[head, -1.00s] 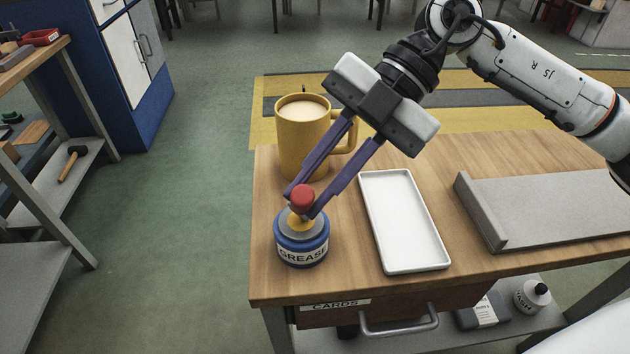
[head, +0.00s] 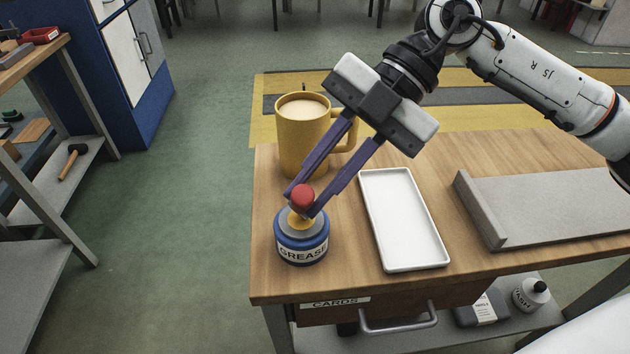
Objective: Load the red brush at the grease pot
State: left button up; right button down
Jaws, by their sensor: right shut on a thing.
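The grease pot (head: 302,246) is a blue jar with a white GREASE label and a grey top, standing near the left front corner of the bench. The red brush (head: 302,197) stands upright at the pot, its red knob on top and a yellow part below it meeting the pot's top. Its lower end is hidden. My right gripper (head: 303,203) reaches down from the upper right, its purple fingers shut on the brush just under the red knob. My left gripper is not in view.
A yellow mug (head: 297,142) of pale drink stands behind the pot, close to my fingers. A white tray (head: 403,268) lies to the right of the pot. A grey angled plate (head: 560,205) lies farther right. Bare wood (head: 345,270) shows between pot and tray.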

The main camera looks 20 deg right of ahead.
jog(key=shift+f, duration=0.1)
